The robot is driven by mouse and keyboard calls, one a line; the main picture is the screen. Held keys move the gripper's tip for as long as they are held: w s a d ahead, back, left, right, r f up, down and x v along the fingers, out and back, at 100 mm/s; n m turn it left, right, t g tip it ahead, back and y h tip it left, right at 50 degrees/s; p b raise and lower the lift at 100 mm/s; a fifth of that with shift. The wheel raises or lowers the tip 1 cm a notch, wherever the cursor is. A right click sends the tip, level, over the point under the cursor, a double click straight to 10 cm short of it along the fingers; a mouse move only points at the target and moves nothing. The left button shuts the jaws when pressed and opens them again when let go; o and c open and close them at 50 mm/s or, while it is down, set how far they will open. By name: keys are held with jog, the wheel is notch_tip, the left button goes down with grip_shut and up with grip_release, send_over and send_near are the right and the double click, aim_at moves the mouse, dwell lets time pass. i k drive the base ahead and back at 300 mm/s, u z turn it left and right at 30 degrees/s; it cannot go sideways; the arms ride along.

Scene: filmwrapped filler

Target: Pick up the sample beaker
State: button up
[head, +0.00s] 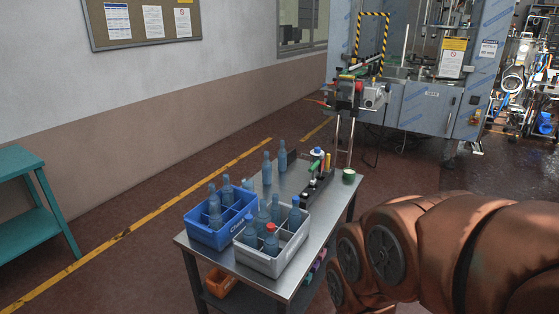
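I cannot make out a sample beaker for certain in the head view. The metal table (334,213) holds several small items at its back right, too small to tell apart clearly. Among them are a short green-and-white round thing (349,176) near the right edge and a small white-and-blue thing (317,152) by a dark rack. My orange-brown arm fills the lower right, in front of the table's right side. My gripper is outside the picture.
A blue crate (206,236) and a grey crate (262,263) with several bottles stand at the table's front. Two blue bottles (267,169) (282,157) stand behind them. A large machine (432,105) stands at the back. A teal bench (20,162) is at left; floor between is clear.

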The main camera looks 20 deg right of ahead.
aim_at(248, 188)
jog(key=u, duration=1.2)
jog(key=i, duration=5.1)
jog(key=z, duration=2.9)
